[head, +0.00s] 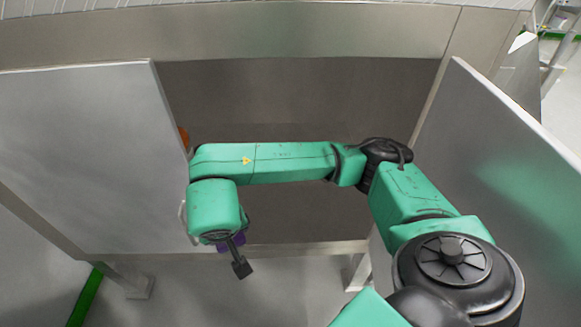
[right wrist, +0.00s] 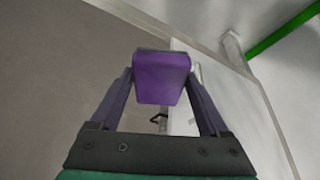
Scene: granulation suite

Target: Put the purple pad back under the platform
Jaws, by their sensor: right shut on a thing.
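The purple pad (right wrist: 162,78) is a small rounded block in the right wrist view, between the tips of the two fingers of my right gripper (right wrist: 161,88). The gripper is shut on it. In the head view only a sliver of purple (head: 229,244) shows below my green right wrist, which hides most of the gripper and pad. The pad is held in the air, in front of the open cabinet under the platform (head: 300,30). My left gripper is not in view.
The cabinet interior (head: 300,95) is dark and looks empty where visible; my arm covers part of it. Its left door (head: 85,150) and right door (head: 510,160) stand open. An orange object (head: 183,139) shows partly behind the left door's edge. A lower rail (head: 310,248) crosses the front.

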